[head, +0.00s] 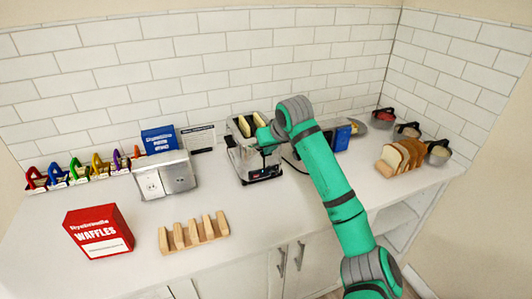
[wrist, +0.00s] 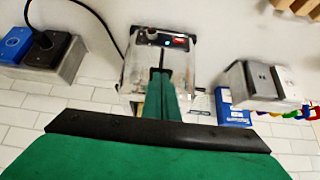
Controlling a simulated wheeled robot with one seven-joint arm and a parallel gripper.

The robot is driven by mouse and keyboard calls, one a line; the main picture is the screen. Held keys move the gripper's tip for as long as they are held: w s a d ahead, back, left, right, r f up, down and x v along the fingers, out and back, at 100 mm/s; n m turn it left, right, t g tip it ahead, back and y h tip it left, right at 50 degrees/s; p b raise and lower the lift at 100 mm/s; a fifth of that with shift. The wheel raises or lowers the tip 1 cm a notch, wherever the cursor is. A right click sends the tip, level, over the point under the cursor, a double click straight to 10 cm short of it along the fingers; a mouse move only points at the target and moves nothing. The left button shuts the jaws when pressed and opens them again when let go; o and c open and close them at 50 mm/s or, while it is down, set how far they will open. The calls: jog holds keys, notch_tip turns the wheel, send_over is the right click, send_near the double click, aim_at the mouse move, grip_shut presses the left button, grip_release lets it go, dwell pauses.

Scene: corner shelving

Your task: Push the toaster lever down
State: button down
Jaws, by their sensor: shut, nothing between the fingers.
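The toaster (head: 246,165) is a shiny metal box on the counter against the tiled wall, with two bread slices (head: 244,126) showing in its top slots. In the wrist view the toaster (wrist: 133,70) appears upside down, with a dial and a lit blue button on its front panel (wrist: 165,41). My green gripper (head: 265,138) is at the toaster's front, near its upper edge. In the wrist view my gripper (wrist: 160,76) is shut and empty, its dark tips over the front face. The lever is hidden behind the fingers, and I cannot tell whether they touch it.
A metal outlet box (head: 167,176) stands left of the toaster, and a blue-faced box (head: 336,135) stands to its right. A red waffle box (head: 98,232) and a wooden rack (head: 194,233) sit nearer the front. Sliced bread (head: 402,156) and jars (head: 438,153) are at the right.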

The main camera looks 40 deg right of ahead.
jog(key=shift+f, duration=0.1)
jog(key=s+f, duration=0.2)
jog(key=f, duration=0.1)
jog(key=s+f, duration=0.1)
jog(key=shift+a+f, duration=0.15)
jog(key=shift+a, duration=0.25)
dwell(0.4)
jog(key=v, duration=1)
jog(key=shift+s+r, duration=0.25)
jog(key=shift+r, duration=0.05)
